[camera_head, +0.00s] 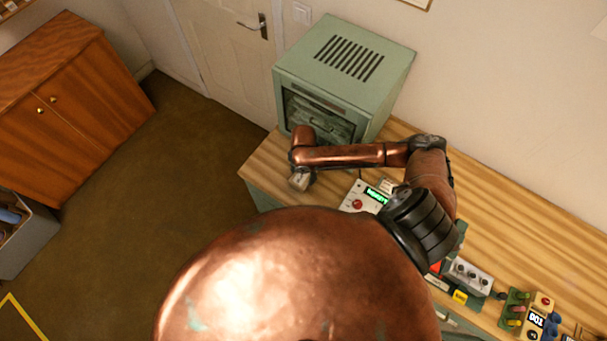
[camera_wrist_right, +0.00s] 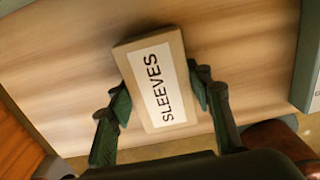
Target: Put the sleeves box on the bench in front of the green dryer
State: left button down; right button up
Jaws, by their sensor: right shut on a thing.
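The sleeves box (camera_wrist_right: 154,80) is a tan carton with a white label reading SLEEVES. My right gripper (camera_wrist_right: 160,92) has its dark green fingers on both sides of it, shut on it. The wood bench top (camera_wrist_right: 70,60) is behind the box; I cannot tell whether the box touches it. In the head view, the green dryer (camera_head: 345,62) stands at the back left of the bench (camera_head: 480,190). My right wrist hangs over the bench's left end, just in front of the dryer. My left gripper is not in view.
A control box with a green display (camera_head: 377,195) stands right of my right wrist. Several small devices and coloured items, including a grey switch box (camera_head: 470,275), lie along the bench's front right. An orange wood cabinet (camera_head: 70,100) stands at left, with open floor between.

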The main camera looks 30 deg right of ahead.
aim_at(303, 174)
jog(key=o, duration=1.2)
jog(key=shift+o, duration=0.2)
notch_tip(303, 174, up, 12)
jog(key=shift+b, duration=0.45)
